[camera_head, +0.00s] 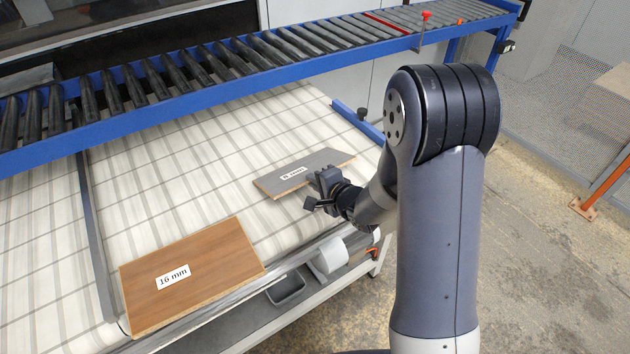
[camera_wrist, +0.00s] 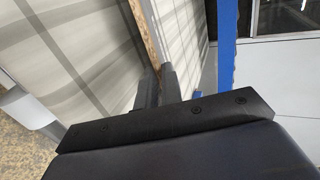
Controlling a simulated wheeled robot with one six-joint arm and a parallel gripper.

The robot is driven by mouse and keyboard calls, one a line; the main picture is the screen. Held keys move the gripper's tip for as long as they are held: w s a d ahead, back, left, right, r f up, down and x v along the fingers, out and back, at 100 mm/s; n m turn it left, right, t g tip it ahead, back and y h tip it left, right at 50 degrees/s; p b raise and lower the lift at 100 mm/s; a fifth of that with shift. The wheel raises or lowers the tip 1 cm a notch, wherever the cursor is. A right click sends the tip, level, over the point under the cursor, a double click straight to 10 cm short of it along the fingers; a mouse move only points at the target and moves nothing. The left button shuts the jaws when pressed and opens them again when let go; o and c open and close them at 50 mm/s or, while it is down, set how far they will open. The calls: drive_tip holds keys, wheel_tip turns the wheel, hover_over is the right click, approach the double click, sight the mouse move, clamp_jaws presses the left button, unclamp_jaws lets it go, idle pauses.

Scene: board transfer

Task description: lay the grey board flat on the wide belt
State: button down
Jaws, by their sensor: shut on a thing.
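The grey board (camera_head: 318,162) has a white label and a brown edge. It is over the right part of the wide belt (camera_head: 190,190), which is cream with a grey check pattern. My gripper (camera_head: 322,186) is shut on the board's near right edge. In the wrist view, the board (camera_wrist: 147,35) shows as a thin brown strip, edge-on, running up from between the fingers (camera_wrist: 158,85). The board looks about level, face up. I cannot tell whether it touches the belt or hangs just above it.
A brown board (camera_head: 205,265) labelled 16 mm lies at the belt's near edge, left of my gripper. A blue-framed roller conveyor (camera_head: 180,107) crosses behind, higher up. A dark rail (camera_head: 92,240) runs along the belt's left. The belt's middle is clear.

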drive_tip(key=shift+f, duration=0.2)
idle(0.3)
drive_tip(key=c, duration=1.5)
unclamp_jaws()
drive_tip(key=shift+o, duration=0.3)
drive_tip(key=shift+s+r+p, duration=0.1)
drive_tip(key=shift+r+p, duration=0.1)
drive_tip(key=shift+p, duration=0.3)
drive_tip(key=shift+g+p, duration=0.3)
drive_tip(key=shift+p, duration=0.05)
